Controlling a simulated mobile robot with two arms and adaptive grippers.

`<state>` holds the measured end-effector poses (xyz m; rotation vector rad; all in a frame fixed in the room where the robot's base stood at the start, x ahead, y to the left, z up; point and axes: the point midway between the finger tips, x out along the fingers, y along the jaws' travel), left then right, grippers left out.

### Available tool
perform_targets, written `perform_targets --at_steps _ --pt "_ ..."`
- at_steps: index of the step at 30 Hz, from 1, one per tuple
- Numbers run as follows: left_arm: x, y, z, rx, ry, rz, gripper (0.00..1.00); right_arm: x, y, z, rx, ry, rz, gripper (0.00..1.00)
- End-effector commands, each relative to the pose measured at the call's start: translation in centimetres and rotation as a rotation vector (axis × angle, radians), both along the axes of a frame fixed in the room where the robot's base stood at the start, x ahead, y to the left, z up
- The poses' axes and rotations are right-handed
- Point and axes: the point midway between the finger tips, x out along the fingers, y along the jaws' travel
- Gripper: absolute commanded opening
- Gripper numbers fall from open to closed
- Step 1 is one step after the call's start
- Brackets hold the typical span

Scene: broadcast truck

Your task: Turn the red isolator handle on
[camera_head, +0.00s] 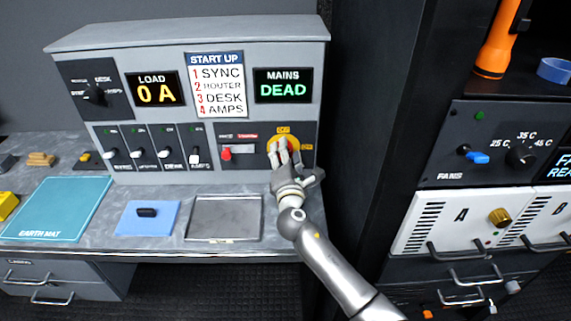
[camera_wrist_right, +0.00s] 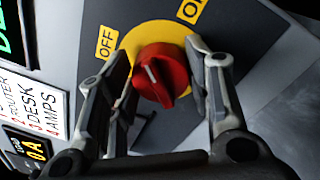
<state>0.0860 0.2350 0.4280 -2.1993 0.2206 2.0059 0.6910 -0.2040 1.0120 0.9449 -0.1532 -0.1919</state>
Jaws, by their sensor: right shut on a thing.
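The red isolator handle (camera_wrist_right: 163,75) sits on a yellow disc (camera_wrist_right: 141,37) in the right wrist view. An OFF label (camera_wrist_right: 107,42) is at its upper left, and an ON label (camera_wrist_right: 191,10), partly cut off, is at the top. The handle's white mark points up and left, towards OFF. My right gripper (camera_wrist_right: 170,80) is shut on the handle, one finger on each side. In the head view my right gripper (camera_head: 284,153) covers most of the handle at the panel's lower right. The MAINS display (camera_head: 283,86) reads DEAD. My left gripper is not in view.
A small red lever (camera_head: 227,153) is left of the isolator. A grey tray (camera_head: 225,217) and a blue pad (camera_head: 148,217) lie on the bench. A dark rack (camera_head: 396,130) stands close on the right.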

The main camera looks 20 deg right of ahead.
Motion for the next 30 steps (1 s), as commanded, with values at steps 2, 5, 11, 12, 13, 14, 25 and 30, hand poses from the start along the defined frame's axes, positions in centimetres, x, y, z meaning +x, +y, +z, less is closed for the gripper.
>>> perform_targets --at_steps 2,5,11,12,13,14,25,30 --pt "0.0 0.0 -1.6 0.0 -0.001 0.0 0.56 0.0 0.0 -0.7 0.073 -0.02 -0.001 0.22" --pt "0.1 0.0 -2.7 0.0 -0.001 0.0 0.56 0.0 0.0 -0.8 0.165 -0.046 0.0 0.22" --pt "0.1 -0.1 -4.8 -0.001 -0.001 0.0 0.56 0.0 0.0 -0.8 0.348 -0.098 0.0 0.22" --pt "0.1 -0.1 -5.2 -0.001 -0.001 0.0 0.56 0.0 0.0 -0.9 0.383 -0.108 0.0 0.22" --pt "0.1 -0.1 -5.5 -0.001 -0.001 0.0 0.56 0.0 0.0 -0.8 0.41 -0.116 0.0 0.22" --pt "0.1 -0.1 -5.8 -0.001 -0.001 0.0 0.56 0.0 0.0 -0.8 0.435 -0.124 0.0 0.22" --pt "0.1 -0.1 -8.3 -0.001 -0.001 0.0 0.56 0.0 0.1 -0.7 0.687 -0.195 0.0 0.22" --pt "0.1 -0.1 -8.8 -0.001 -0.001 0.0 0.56 0.0 0.1 -0.7 0.752 -0.213 -0.001 0.22"
